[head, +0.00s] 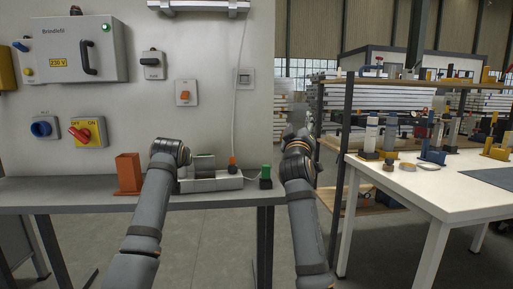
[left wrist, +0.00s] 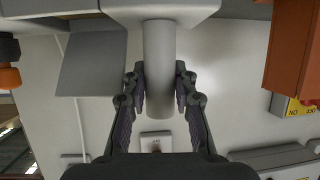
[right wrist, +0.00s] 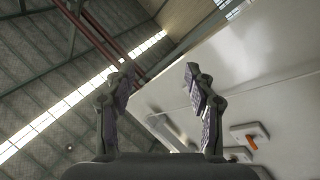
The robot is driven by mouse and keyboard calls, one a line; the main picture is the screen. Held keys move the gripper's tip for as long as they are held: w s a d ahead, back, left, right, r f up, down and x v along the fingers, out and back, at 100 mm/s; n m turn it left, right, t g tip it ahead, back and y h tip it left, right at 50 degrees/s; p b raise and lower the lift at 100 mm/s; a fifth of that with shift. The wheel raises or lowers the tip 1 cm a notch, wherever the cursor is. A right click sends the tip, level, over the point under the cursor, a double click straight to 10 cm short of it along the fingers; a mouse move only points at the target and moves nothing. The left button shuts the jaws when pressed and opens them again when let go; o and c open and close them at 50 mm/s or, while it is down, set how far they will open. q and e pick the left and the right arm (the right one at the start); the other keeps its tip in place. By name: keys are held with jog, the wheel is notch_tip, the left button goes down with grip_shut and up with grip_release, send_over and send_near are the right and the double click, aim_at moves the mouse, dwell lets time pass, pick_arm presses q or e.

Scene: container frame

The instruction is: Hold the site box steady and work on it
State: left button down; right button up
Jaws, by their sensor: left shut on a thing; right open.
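The site box looks like the low light-grey box (head: 215,183) on the bench, with a raised grey flap and an orange connector (head: 233,161) on top; my left arm partly hides it. In the left wrist view the box (left wrist: 70,8) is at the top edge, with a round grey bar (left wrist: 159,35) sticking out from it. My left gripper (left wrist: 158,78) is shut on this bar, one finger on each side. My right gripper (right wrist: 158,72) is open with nothing between its fingers. In the head view the right arm's end is right of the box, apart from it.
An orange block (head: 129,174) stands left of the box and a green-topped block (head: 265,176) right of it. A thin white cable (head: 237,110) runs down the wall panel. Switches and a cabinet (head: 75,48) are on the panel. A white table (head: 430,180) with parts stands right.

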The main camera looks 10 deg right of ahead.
pick_arm(q)
jog(key=shift+r, duration=0.1)
pick_arm(e)
jog(key=w+a+f+g+y, duration=0.3)
jog(key=a+f+y, duration=0.2)
jog(key=f, duration=0.1)
jog(key=n+g+y, duration=0.1)
jog(key=g+y, duration=0.5)
jog(key=y, duration=0.2)
send_near(233, 165)
jog(key=x, duration=1)
jog(key=shift+w+a+f, duration=0.1)
jog(key=shift+w, duration=0.2)
